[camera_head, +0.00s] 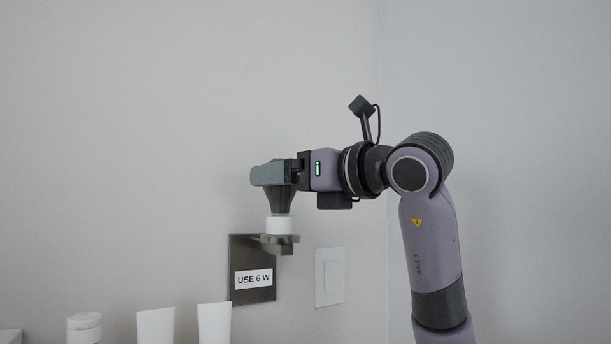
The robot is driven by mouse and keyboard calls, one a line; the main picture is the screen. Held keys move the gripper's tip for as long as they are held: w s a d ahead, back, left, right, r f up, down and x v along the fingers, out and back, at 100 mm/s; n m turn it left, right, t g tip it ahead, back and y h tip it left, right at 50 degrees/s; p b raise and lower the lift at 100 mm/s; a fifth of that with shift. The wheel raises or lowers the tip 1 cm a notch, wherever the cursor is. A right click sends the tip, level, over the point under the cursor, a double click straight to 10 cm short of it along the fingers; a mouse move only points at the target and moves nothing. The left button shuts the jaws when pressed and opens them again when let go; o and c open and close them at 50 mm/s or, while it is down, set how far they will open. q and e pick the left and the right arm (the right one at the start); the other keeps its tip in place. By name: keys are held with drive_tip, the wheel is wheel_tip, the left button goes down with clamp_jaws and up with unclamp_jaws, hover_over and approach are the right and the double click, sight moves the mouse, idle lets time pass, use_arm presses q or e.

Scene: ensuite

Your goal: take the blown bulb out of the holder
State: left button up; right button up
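The blown bulb (280,200) is a dark grey cone, wide at the top and narrowing downward. Its lower end meets the white holder (279,225), which stands upright on a metal wall bracket (280,239). My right gripper (272,174) reaches in from the right, level, at the top of the bulb. Its near finger covers the bulb's upper part, and the far finger is hidden. From this side I cannot tell whether the fingers press on the bulb or stand apart from it. My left gripper is not in view.
A metal back plate (251,252) behind the bracket carries a "USE 6 W" label (253,279). A white wall switch (329,276) is to its right. White containers (156,325) stand at the bottom left. The space above the bulb is clear.

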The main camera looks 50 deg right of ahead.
sight(271, 207)
drive_tip(key=shift+w, duration=1.9)
drive_tip(key=c, duration=1.1)
drive_tip(key=shift+f+n+y, duration=0.1)
drive_tip(key=shift+n+y, duration=0.5)
drive_tip(key=shift+y, duration=0.3)
drive_tip(key=shift+s+a+n+g+y, duration=0.15)
drive_tip(key=shift+n+g+y, duration=0.15)
drive_tip(key=shift+n+y, duration=0.65)
drive_tip(key=shift+w+a+n+g+y, duration=0.1)
drive_tip(key=shift+n+g+y, duration=0.35)
drive_tip(key=shift+y, duration=0.9)
drive_tip(key=shift+n+y+p, duration=0.3)
drive_tip(key=n+y, duration=0.1)
drive_tip(key=n+g+y+p, duration=0.1)
drive_tip(key=y, duration=0.1)
drive_tip(key=shift+s+a+g, duration=0.1)
drive_tip(key=shift+a+g, duration=0.05)
drive_tip(key=shift+g, duration=0.1)
drive_tip(key=shift+a+n+g+y, duration=0.1)
drive_tip(key=shift+n+g+y, duration=0.6)
drive_tip(key=shift+n+y, duration=0.15)
